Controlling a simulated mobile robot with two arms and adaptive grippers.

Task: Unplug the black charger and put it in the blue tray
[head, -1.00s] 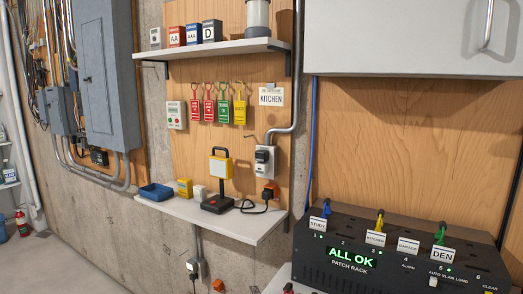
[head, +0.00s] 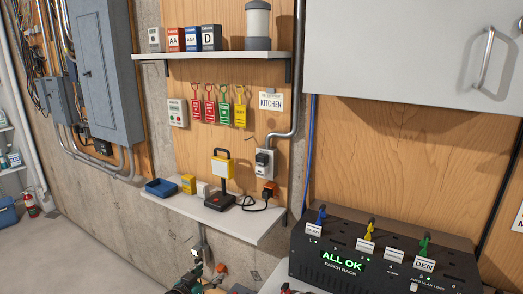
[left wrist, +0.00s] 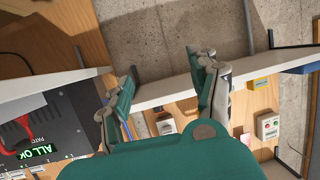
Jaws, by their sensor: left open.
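The black charger (head: 262,158) is plugged into the white wall outlet (head: 269,149) below the KITCHEN sign. The small blue tray (head: 160,188) sits at the left end of the lower shelf. My left gripper (head: 205,272) is at the bottom edge of the head view, partly cut off, below and in front of that shelf and apart from the charger. In the left wrist view its two teal fingers (left wrist: 163,88) are spread with nothing between them. My right gripper is not clearly visible.
The lower shelf (head: 235,222) also carries a yellow box (head: 188,184), a work lamp (head: 221,178) and an orange plug with a black cord (head: 268,190). The patch rack (head: 380,250) stands at the right. The upper shelf (head: 215,56) and a metal conduit (head: 296,100) frame the outlet.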

